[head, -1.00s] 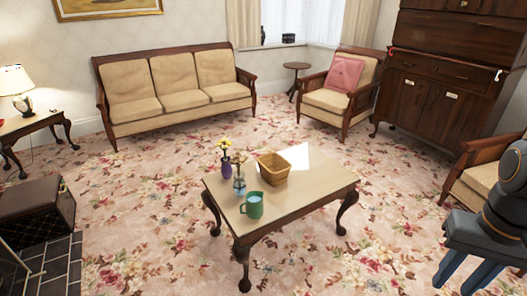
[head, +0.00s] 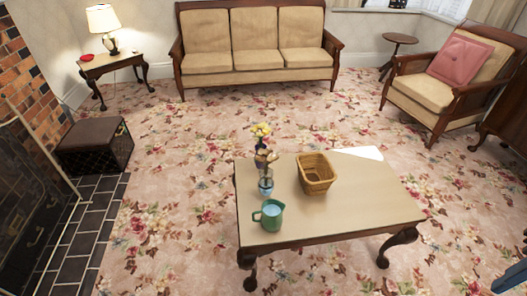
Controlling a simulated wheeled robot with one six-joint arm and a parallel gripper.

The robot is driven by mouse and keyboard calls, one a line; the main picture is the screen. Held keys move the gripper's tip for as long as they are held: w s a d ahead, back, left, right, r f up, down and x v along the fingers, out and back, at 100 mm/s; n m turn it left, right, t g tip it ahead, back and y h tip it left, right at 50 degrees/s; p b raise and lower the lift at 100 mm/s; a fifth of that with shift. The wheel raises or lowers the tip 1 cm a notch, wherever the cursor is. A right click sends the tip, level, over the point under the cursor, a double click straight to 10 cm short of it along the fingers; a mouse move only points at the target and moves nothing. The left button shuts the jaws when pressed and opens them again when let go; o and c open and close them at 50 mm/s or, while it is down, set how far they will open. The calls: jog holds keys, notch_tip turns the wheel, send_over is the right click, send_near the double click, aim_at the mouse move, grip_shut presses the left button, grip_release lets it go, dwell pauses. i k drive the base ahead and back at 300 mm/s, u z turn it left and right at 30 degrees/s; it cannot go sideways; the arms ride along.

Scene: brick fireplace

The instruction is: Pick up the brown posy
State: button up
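The brown posy (head: 265,159) stands upright in a small light-blue vase (head: 266,187) near the left side of the coffee table (head: 340,209). A yellow posy (head: 261,131) stands right behind it, and its dark vase is partly hidden by the brown one. A green jug (head: 269,216) with pale contents is just in front of the blue vase. A piece of my gripper (head: 512,279) shows at the bottom right corner, well away from the table. Most of it is cut off, so its opening cannot be seen.
A yellow-brown basket (head: 315,174) stands on the table, right of the posies. A sofa (head: 254,48) is at the back, an armchair (head: 450,85) at the right, and a dark box (head: 92,148) by the hearth at the left. Flowered carpet around the table is clear.

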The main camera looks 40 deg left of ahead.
aim_at(261, 158)
jog(key=u, duration=0.55)
jog(key=i, duration=0.75)
jog(key=u, duration=1.3)
jog(key=i, duration=0.45)
jog(key=u, duration=0.4)
